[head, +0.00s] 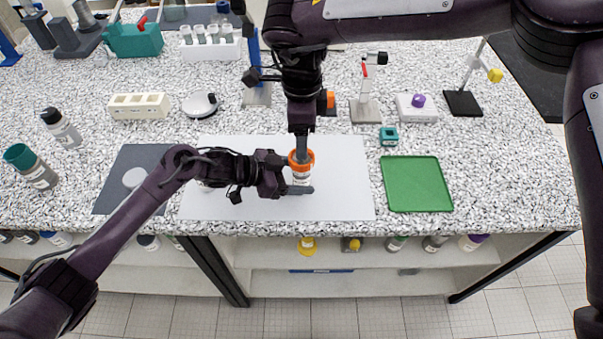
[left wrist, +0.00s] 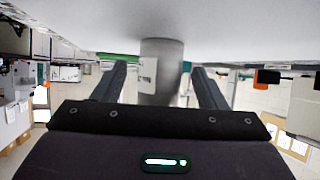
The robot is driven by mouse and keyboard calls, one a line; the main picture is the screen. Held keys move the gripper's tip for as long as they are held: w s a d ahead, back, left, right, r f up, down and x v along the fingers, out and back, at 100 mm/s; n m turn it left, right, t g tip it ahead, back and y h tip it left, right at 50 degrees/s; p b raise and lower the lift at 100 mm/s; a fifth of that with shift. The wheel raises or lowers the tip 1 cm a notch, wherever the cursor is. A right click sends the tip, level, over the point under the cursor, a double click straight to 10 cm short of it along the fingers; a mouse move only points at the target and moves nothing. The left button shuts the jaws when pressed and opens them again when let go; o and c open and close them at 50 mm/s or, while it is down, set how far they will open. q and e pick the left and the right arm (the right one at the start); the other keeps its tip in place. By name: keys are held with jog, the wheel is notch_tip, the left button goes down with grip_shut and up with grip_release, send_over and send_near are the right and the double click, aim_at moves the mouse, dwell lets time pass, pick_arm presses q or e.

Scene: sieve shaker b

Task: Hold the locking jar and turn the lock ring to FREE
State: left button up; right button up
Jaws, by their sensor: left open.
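The locking jar (head: 302,180) stands upright on a white mat (head: 345,185), a pale body with a label and an orange lock ring (head: 309,160) at its top. My left gripper (head: 294,177) reaches it from the left, low at the body. In the left wrist view the jar (left wrist: 161,72) is a grey cylinder between the two spread fingers, with gaps visible on both sides. My right gripper (head: 301,152) comes straight down over the ring; its fingers overlap the ring and their opening is hidden. The ring's markings are too small to read.
A green tray (head: 417,184) lies to the right and a dark grey mat (head: 120,185) to the left. A small teal block (head: 389,137), a white round device (head: 200,104) and several stands are behind. Bottles stand at the far left.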

pick_arm(q)
jog(key=v, duration=1.2)
jog(key=shift+f, duration=0.1)
